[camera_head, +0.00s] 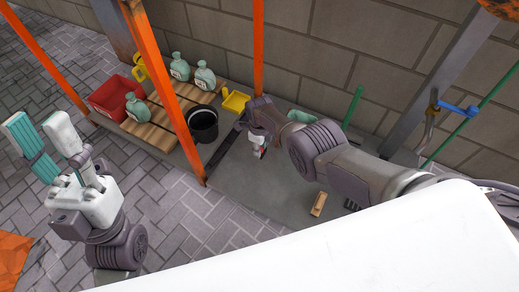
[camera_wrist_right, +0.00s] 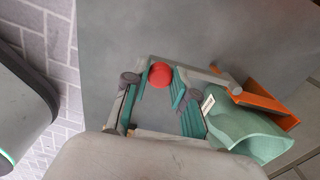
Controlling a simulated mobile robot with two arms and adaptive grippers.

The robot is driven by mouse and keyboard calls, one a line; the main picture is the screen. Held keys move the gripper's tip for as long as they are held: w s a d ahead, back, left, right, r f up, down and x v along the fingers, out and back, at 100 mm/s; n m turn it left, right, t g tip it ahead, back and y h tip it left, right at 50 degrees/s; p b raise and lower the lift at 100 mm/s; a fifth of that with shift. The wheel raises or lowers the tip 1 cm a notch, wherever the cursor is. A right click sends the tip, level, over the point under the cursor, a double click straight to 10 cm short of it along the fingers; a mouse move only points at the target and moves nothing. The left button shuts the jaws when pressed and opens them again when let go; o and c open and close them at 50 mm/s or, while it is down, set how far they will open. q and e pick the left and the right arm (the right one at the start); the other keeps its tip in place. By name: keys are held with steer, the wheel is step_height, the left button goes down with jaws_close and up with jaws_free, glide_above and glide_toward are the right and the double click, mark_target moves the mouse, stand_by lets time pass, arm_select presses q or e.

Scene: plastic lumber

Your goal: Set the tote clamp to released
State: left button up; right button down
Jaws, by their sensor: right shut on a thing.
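A round red knob (camera_wrist_right: 160,74) shows between the teal finger pads in the right wrist view; it appears to belong to the tote clamp, whose body and lever are mostly hidden. My right gripper (camera_wrist_right: 162,92) is shut on this red knob. In the head view my right gripper (camera_head: 259,148) reaches low over the grey slab, with a small bit of red at its fingertips. I cannot tell the clamp's setting. My left gripper (camera_head: 44,128) is open and empty, held up at the left, away from the clamp.
A black bucket (camera_head: 203,125), yellow scoop (camera_head: 234,102), red crate (camera_head: 113,97) and several bottles stand left. Orange posts (camera_head: 165,80) rise nearby. A wooden brush (camera_head: 318,204) lies on the slab.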

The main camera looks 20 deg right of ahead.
steer(key=shift+a, duration=0.15)
steer(key=c, duration=0.9)
jaws_free()
steer(key=shift+w+r, duration=0.15)
steer(key=shift+r, duration=0.05)
steer(key=shift+r, duration=0.75)
step_height(320, 180, up, 10)
steer(key=shift+r, duration=0.1)
